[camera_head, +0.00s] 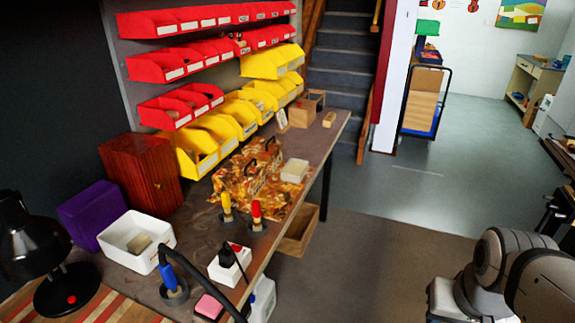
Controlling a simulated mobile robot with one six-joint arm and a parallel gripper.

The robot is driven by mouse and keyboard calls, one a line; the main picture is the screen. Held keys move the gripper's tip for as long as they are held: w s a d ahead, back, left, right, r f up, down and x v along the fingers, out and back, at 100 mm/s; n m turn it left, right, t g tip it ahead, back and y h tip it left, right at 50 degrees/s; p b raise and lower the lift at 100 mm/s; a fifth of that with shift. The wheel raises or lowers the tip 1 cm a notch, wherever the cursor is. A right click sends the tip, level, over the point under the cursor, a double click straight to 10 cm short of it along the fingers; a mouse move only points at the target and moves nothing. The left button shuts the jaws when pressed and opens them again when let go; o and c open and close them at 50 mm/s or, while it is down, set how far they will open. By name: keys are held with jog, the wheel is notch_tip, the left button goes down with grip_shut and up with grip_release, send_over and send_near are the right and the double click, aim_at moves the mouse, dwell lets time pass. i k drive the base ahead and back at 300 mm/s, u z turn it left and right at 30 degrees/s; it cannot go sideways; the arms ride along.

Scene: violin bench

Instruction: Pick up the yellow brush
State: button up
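A yellow-handled tool (227,203), which looks like the yellow brush, stands upright in a dark round holder (229,219) near the front edge of the workbench (190,227). I cannot make out its bristles. Just to its right, a red tool with a yellow lower part (257,211) stands in a similar holder. My arm shows at the lower right, away from the bench over the floor. My gripper is out of view.
A white box (229,264) with a black cable, a white tray (135,240), a patterned cloth (271,194) and a black lamp (30,245) crowd the bench. Red bins (150,68) and yellow bins (185,160) hang behind.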

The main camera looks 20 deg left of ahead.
aim_at(228, 213)
jog(key=u, duration=0.7)
jog(key=i, duration=1.1)
jog(key=u, duration=1)
jog(key=k, duration=0.75)
jog(key=u, duration=0.15)
jog(key=i, duration=0.9)
jog(key=z, duration=0.1)
